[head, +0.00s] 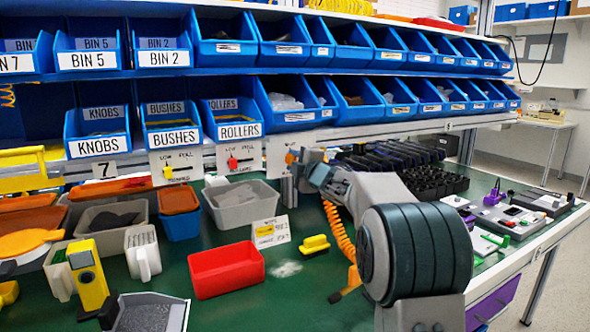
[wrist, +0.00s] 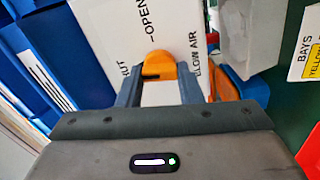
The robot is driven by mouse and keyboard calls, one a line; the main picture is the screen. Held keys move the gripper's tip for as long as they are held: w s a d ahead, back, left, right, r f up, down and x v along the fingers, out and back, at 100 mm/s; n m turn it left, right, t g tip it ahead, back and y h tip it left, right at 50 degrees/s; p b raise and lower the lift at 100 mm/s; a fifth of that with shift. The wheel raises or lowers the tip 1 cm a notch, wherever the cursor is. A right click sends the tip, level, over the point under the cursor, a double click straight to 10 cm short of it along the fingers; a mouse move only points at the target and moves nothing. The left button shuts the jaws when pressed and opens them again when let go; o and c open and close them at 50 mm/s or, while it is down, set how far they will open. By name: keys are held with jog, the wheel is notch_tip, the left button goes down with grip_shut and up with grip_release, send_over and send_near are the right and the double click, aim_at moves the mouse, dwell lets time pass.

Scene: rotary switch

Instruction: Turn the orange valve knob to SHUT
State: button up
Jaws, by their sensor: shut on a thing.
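The orange valve knob (wrist: 162,66) sits on a white panel (wrist: 105,25) in the wrist view. The panel reads OPEN above the knob and a partly hidden "UT" to its left. A dark mark shows on the knob's lower left side; the exact setting is hard to tell. My gripper (wrist: 160,82) is shut on the knob, one finger on each side. In the head view my gripper (head: 300,168) is at the panel (head: 277,160), below the blue bins, and mostly hides it. A bit of the orange knob (head: 291,157) shows there.
A grey bin (head: 240,215) and a red tray (head: 226,285) are on the green bench. Blue bins (head: 230,132) hang just above.

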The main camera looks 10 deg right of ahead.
jog(key=shift+f+n+b, duration=0.1)
jog(key=shift+n+b, duration=0.4)
jog(key=shift+n, duration=0.5)
jog(key=o, duration=1)
jog(key=v, duration=1.4)
jog(key=shift+w, duration=0.1)
